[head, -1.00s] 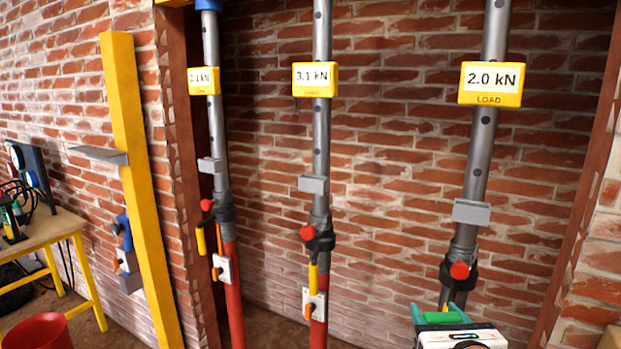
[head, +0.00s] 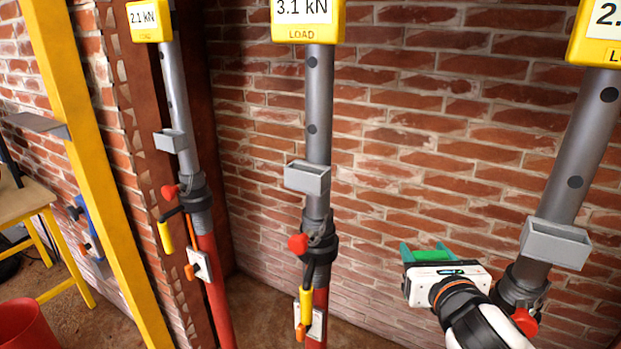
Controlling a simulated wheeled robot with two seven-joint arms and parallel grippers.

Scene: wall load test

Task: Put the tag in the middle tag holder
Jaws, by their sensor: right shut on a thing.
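My right gripper (head: 425,250) is shut on a flat green piece, which I take to be the tag (head: 428,257); only a little of it shows between the fingers. The gripper is in the lower right, between the middle and right props. The middle tag holder (head: 307,181) is a small grey open-topped box on the middle steel prop (head: 319,130). It is up and to the left of the gripper, apart from the tag and with no tag visible in it. My left gripper is out of view.
Similar grey holders sit on the left prop (head: 170,141) and right prop (head: 555,243). The right prop stands close beside my right arm. Yellow load displays (head: 307,19) are above. A red bucket (head: 26,328) and wooden table (head: 22,204) are at left. Brick wall lies behind.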

